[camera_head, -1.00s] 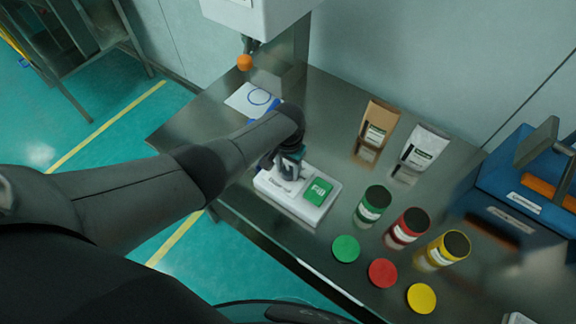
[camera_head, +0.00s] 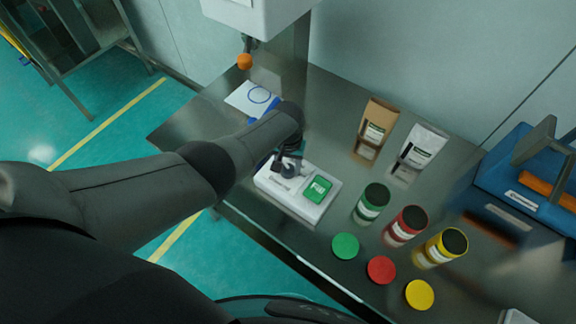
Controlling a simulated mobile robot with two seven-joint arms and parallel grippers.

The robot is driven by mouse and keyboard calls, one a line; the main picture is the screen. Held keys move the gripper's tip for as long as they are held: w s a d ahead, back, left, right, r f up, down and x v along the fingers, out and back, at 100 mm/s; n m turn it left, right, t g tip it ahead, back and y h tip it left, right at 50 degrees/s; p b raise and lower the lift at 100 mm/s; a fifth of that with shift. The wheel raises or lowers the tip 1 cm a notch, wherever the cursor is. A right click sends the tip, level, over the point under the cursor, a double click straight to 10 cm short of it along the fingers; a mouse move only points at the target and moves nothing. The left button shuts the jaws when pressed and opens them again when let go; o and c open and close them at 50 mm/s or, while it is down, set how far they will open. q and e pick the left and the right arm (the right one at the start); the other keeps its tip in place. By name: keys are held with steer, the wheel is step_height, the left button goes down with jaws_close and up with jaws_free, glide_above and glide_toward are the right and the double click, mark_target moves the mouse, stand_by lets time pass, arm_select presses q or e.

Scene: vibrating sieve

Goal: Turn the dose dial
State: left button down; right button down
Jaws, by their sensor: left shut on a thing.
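A white control box (camera_head: 304,207) with a green FILL button (camera_head: 318,188) sits near the front edge of the metal table. My left gripper (camera_head: 287,168) is over the left part of this box, where the dose dial is mostly hidden behind the gripper and wrist. The gripper is shut on the dial, though the contact is small and hard to see. My right gripper is not in view.
Green (camera_head: 373,203), red (camera_head: 405,226) and yellow (camera_head: 441,247) labelled jars stand to the right. Matching discs lie in front of them. Two bags (camera_head: 376,130) stand behind. A white dispenser (camera_head: 262,15) hangs above a marked sheet (camera_head: 254,100). A blue machine (camera_head: 517,195) is at the right.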

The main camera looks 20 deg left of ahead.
mark_target(288, 168)
arm_select(q)
steer(key=shift+c, duration=1.5)
jaws_free()
steer(key=shift+r, duration=0.15)
step_height(288, 168, up, 7)
steer(key=p, duration=0.4)
step_height(288, 168, up, 8)
